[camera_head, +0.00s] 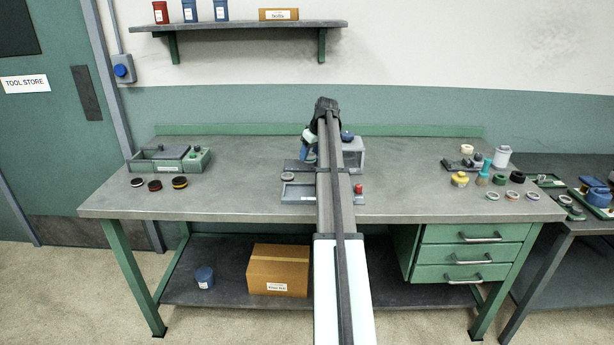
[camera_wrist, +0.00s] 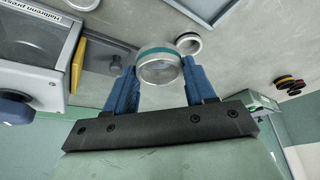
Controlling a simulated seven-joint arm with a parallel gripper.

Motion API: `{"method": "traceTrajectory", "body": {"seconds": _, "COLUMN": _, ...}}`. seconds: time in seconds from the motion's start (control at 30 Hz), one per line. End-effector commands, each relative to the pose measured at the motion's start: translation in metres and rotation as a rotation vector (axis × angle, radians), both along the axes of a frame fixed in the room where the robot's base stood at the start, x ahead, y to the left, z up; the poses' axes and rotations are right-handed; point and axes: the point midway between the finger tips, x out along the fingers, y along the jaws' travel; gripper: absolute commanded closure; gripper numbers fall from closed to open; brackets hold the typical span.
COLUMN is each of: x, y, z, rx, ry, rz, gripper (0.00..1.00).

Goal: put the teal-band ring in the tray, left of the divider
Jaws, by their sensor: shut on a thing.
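The teal-band ring (camera_wrist: 158,72) is a silver ring with a teal stripe along its rim. In the wrist view it sits between the two blue fingers of my gripper (camera_wrist: 160,78), which is shut on it. In the head view my gripper (camera_head: 308,150) is beside the grey press, above the back middle of the bench; the ring cannot be made out there. The grey tray (camera_head: 298,201) lies at the front middle of the bench. My arm covers much of it, and I cannot make out its divider.
A plain ring (camera_head: 288,177) lies near the tray's back edge. The press (camera_head: 352,152) stands right of my gripper. Jars and rings crowd the right. The bench between the left rings and tray is clear.

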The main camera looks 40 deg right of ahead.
Motion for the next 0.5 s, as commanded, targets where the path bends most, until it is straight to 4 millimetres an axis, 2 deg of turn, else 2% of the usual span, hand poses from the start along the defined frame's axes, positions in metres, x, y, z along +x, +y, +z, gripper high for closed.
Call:
{"method": "traceTrajectory", "body": {"seconds": 0.03, "x": -0.007, "y": 0.014, "z": 0.002, "rx": -0.001, "ry": 0.0, "rz": -0.003, "gripper": 0.79}}
{"method": "traceTrajectory", "body": {"seconds": 0.23, "x": -0.025, "y": 0.055, "z": 0.007, "rx": -0.001, "ry": -0.001, "rz": -0.03, "gripper": 0.79}}
{"method": "traceTrajectory", "body": {"seconds": 0.33, "x": -0.031, "y": 0.069, "z": 0.008, "rx": 0.0, "ry": -0.001, "rz": -0.04, "gripper": 0.79}}
{"method": "traceTrajectory", "body": {"seconds": 0.5, "x": -0.035, "y": 0.078, "z": 0.004, "rx": 0.001, "ry": -0.001, "rz": -0.048, "gripper": 0.79}}
